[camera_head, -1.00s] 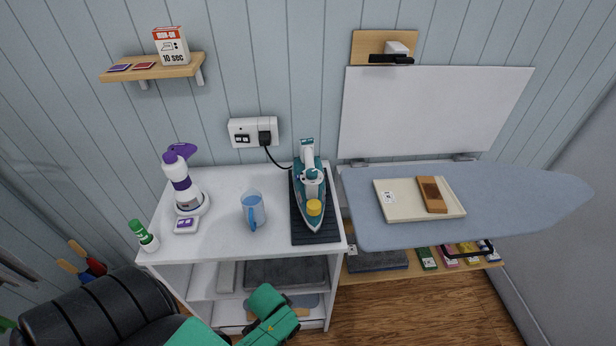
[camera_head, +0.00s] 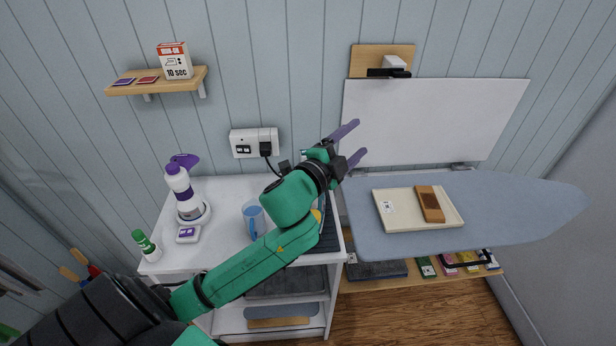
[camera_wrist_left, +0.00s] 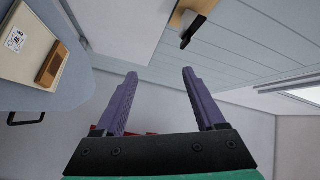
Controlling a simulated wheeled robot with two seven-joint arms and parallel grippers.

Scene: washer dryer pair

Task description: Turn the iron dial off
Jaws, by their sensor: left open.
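The teal iron is mostly hidden behind my left arm in the head view. Only a bit of its yellow dial (camera_head: 316,215) shows past the arm, above the black ribbed mat (camera_head: 329,238) on the white cabinet (camera_head: 222,196). The dial's setting cannot be made out. My left gripper (camera_head: 357,140) is open and empty, with its purple fingers pointing right, above and beyond the iron near the wall panel. In the left wrist view the two fingers (camera_wrist_left: 159,75) are spread apart with nothing between them, and the iron is not seen. My right gripper is not in view.
A blue jug (camera_head: 253,218), a purple-and-white bottle (camera_head: 181,190) and a green-capped bottle (camera_head: 146,245) stand on the cabinet. The iron's cord runs to a wall socket (camera_head: 254,142). The ironing board (camera_head: 520,205) at right holds a cream tray (camera_head: 400,222) with a wooden block (camera_head: 430,204).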

